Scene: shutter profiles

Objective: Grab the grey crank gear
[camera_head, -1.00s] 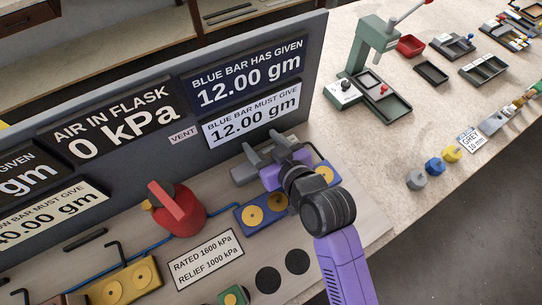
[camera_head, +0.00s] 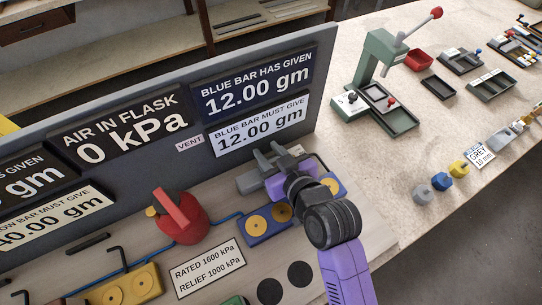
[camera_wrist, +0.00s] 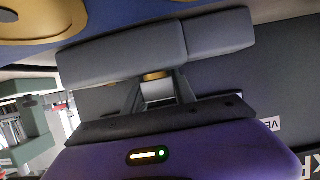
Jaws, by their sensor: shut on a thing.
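A grey knob-like piece (camera_head: 421,194), which may be the grey crank gear, stands on the right table near its front edge. A blue piece (camera_head: 441,181) and a yellow piece (camera_head: 460,169) stand in a row behind it. My gripper (camera_head: 275,162) is far to its left, low over the back end of the blue bar (camera_head: 262,224). In the wrist view my gripper (camera_wrist: 155,72) is shut on a small part with a brass-coloured bit between its fingers. I cannot tell what this part is; the fingers and wrist hide most of it.
The grey board (camera_head: 327,70) with readouts stands behind my gripper. A red-handled vent valve (camera_head: 182,217) is to the left on the bench. A green press (camera_head: 376,85) stands on the right table with several trays behind. The table between press and pieces is clear.

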